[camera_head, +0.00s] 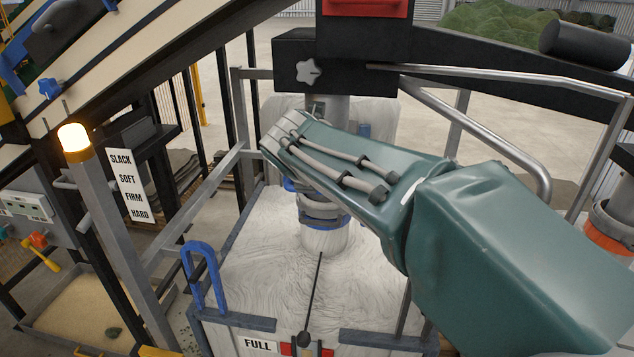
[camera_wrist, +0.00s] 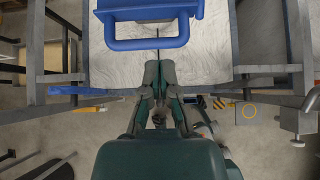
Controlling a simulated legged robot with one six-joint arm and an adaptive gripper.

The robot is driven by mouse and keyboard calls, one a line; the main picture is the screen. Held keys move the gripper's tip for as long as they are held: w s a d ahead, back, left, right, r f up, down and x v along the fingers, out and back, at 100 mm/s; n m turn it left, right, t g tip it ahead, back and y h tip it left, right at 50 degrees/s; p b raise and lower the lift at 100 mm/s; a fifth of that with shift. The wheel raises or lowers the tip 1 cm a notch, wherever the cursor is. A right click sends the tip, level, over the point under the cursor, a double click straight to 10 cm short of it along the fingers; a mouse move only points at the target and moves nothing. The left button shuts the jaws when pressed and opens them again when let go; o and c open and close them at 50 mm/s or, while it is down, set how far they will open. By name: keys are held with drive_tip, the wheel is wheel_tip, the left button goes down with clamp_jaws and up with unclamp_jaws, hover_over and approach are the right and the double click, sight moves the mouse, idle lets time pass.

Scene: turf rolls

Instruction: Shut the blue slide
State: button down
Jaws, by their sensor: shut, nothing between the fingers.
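The blue slide (camera_wrist: 150,43) shows at the top of the wrist view as a blue plate with a looped handle bar across its near side. In the head view only small blue parts (camera_head: 289,185) show beside the grey spout (camera_head: 324,238), and my arm hides the rest. My gripper (camera_wrist: 159,64) is shut and empty in the wrist view. Its fingertips point at the handle bar and lie just below it in the picture; I cannot tell whether they touch. How far the slide stands open is not clear.
A pale bulk bag (camera_head: 265,265) fills the grey frame under the spout. A blue upright loop (camera_head: 204,275) stands at the frame's left corner. A lit lamp post (camera_head: 75,140) and a firmness sign (camera_head: 131,186) stand left. Grey rails (camera_head: 470,125) run right.

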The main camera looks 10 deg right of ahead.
drive_tip(key=x, duration=1)
drive_tip(key=w+d, duration=0.4)
drive_tip(key=w, duration=0.7)
drive_tip(key=shift+w+d+r, duration=0.15)
drive_tip(key=shift+w+d, duration=0.2)
drive_tip(key=shift+d, duration=0.05)
